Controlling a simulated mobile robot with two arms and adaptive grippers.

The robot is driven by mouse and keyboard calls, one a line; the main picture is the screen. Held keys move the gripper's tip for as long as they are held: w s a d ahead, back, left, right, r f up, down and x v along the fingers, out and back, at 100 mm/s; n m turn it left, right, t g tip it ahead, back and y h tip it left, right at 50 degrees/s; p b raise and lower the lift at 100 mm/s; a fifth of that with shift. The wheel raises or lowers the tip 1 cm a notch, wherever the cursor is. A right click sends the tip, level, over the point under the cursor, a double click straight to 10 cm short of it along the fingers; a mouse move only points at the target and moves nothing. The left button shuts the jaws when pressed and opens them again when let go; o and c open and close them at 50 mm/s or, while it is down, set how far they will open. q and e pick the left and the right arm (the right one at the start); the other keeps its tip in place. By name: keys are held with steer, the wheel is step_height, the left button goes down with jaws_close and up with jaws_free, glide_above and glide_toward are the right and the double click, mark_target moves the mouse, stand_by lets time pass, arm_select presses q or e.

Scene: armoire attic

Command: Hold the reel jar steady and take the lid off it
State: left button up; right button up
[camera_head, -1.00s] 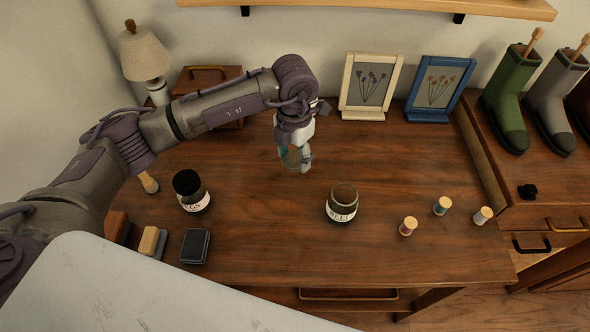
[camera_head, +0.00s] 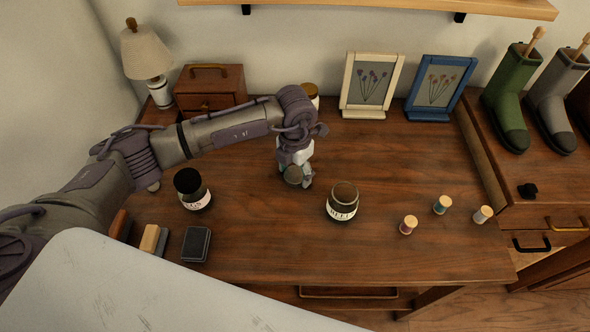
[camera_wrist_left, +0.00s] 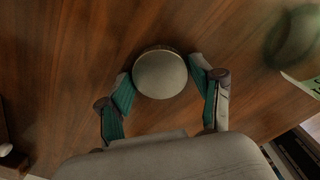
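The reel jar (camera_head: 342,204), a dark glass jar with a white label, stands upright near the middle of the table. Its top looks brownish with a rim and seems to have no lid on it. It also shows blurred at the upper right of the left wrist view (camera_wrist_left: 295,40). My left gripper (camera_head: 297,179) is left of the jar and apart from it. Its teal-padded fingers are closed on both sides of a round, greyish lid (camera_wrist_left: 160,74) with a brassy edge. How high the lid is above the table is hard to tell. My right gripper is not in view.
A black-topped jar (camera_head: 192,190) stands left, with brushes or blocks (camera_head: 150,240) and a dark pad (camera_head: 196,245) in front. Several thread spools (camera_head: 442,205) stand right. Picture frames (camera_head: 370,85), a wooden box (camera_head: 210,88) and a lamp (camera_head: 146,55) line the back. Bare wood surrounds the jar.

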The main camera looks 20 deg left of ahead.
arm_select(q)
steer(key=shift+o, duration=0.9)
